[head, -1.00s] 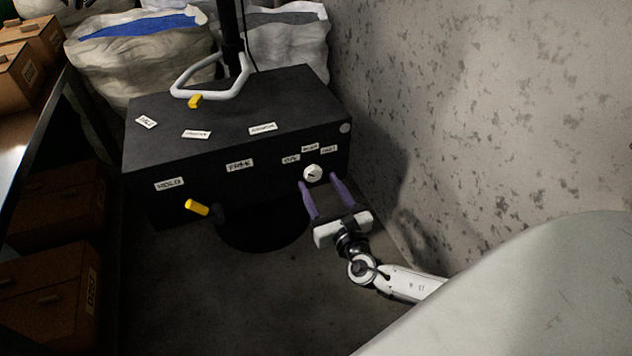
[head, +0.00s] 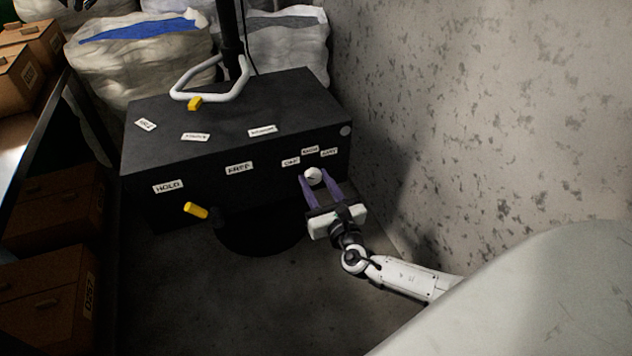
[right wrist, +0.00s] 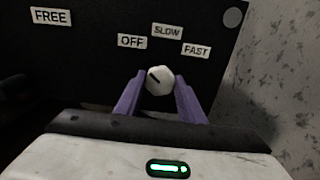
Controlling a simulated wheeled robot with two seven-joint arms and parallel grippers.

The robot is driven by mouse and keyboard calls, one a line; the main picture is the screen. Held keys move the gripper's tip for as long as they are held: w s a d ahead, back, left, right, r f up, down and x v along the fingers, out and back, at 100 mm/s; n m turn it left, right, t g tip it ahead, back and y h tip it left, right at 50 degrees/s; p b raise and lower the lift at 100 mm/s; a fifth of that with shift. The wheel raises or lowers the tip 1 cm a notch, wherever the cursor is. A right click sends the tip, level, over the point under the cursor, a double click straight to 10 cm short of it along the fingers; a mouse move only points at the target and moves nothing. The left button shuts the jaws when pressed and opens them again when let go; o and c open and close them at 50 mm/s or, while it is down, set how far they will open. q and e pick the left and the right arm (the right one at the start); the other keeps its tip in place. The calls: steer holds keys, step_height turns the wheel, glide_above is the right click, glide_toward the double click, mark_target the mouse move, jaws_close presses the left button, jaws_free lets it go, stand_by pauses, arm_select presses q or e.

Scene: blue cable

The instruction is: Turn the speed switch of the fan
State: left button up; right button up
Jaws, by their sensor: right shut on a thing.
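The fan's speed switch is a round white knob (head: 313,176) on the front of a black box (head: 237,152). It also shows in the right wrist view (right wrist: 159,80), with a dark pointer mark toward its upper left, on the side of the OFF label (right wrist: 131,41). The SLOW label (right wrist: 167,31) is above the knob and the FAST label (right wrist: 196,49) is at its upper right. My right gripper (head: 318,181) is shut on the knob, with one purple finger on each side of it. My left gripper is not in view.
A yellow lever (head: 197,211) sticks out at the box's lower left. A white tube handle (head: 210,92) with a yellow tip is on top. A speckled wall (head: 450,110) rises close on the right. Cardboard boxes (head: 45,310) stand on the left, and white sacks (head: 150,55) behind.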

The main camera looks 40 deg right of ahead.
steer(key=shift+f+m, duration=0.1)
steer(key=shift+m, duration=0.2)
steer(key=shift+f+m+b, duration=0.1)
steer(key=shift+m+b, duration=0.4)
steer(key=shift+b, duration=0.25)
steer(key=shift+m+b, duration=1.05)
steer(key=shift+m, duration=0.15)
steer(key=m+b, duration=0.2)
steer(key=m, duration=0.1)
steer(key=shift+m+b, duration=0.8)
steer(key=shift+m, duration=0.4)
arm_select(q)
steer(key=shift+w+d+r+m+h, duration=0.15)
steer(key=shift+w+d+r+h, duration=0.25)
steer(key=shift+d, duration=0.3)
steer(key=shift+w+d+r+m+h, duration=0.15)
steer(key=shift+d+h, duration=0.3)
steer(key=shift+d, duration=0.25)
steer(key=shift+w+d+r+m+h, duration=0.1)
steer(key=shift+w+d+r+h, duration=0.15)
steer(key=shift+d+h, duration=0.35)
arm_select(e)
steer(key=shift+m, duration=0.3)
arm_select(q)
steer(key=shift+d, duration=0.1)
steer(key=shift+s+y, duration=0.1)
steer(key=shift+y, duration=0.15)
arm_select(e)
steer(key=o, duration=1)
